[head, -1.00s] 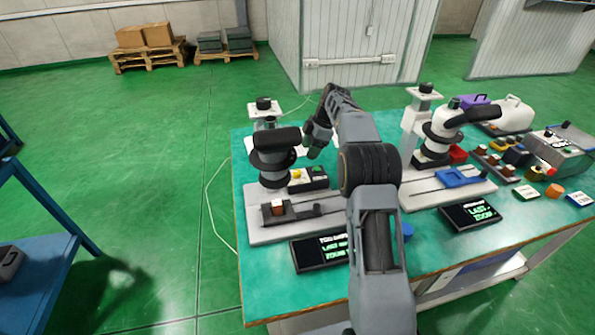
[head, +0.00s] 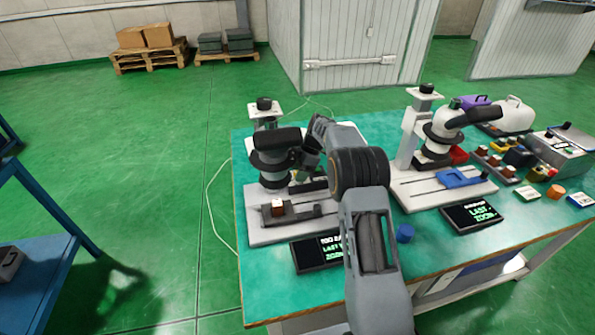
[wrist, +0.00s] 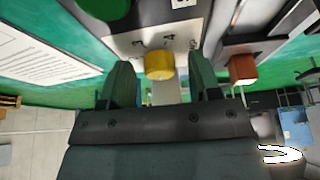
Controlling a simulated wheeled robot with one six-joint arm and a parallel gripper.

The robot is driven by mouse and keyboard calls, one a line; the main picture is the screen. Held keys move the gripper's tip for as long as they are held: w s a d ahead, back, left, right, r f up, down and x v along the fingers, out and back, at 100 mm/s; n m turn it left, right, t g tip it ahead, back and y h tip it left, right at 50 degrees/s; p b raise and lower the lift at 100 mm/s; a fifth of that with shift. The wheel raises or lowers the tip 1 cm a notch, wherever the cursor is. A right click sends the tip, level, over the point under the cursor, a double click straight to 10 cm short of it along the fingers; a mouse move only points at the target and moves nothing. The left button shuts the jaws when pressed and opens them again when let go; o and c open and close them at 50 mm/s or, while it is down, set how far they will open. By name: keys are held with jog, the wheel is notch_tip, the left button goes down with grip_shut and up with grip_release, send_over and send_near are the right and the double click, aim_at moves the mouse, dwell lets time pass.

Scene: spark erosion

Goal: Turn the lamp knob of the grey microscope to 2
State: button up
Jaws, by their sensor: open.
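The microscope with the dark grey head (head: 272,158) stands on a pale base at the left of the teal table in the head view. In the wrist view a yellow knob (wrist: 158,66) sits on a pale panel (wrist: 130,42) with dark numerals around it, a 4 among them. Which numeral the knob points to cannot be told. My gripper (wrist: 163,82) is open, with one finger on each side of the knob in the picture; no contact shows. In the head view my gripper (head: 303,168) is beside the microscope's head and largely hides the knob area.
A brown block (wrist: 243,68) on a dark slide is close to one finger. A dark display (head: 320,251) lies in front of the base. A white microscope (head: 440,130) and a blue round piece (head: 405,233) are to the right. The table's left front is clear.

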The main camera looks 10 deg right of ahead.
jog(key=c, duration=0.9)
jog(key=shift+a, duration=0.25)
jog(key=shift+d, duration=0.15)
jog(key=shift+f+m+t+b, duration=0.1)
jog(key=shift+m+t+b, duration=0.3)
jog(key=shift+m+b, duration=0.5)
jog(key=m+t+b, duration=0.1)
jog(key=m, duration=0.1)
jog(key=m+b, duration=0.2)
jog(key=m, duration=0.1)
jog(key=shift+s+t+h, duration=0.15)
jog(key=shift+t+h, duration=0.25)
jog(key=m, duration=0.2)
jog(key=m+t+h, duration=0.1)
jog(key=m, duration=0.2)
jog(key=shift+s+h, duration=0.1)
jog(key=shift+h, duration=0.2)
jog(key=shift+m+t+h, duration=0.4)
jog(key=shift+m+h, duration=0.2)
jog(key=shift+m, duration=1.5)
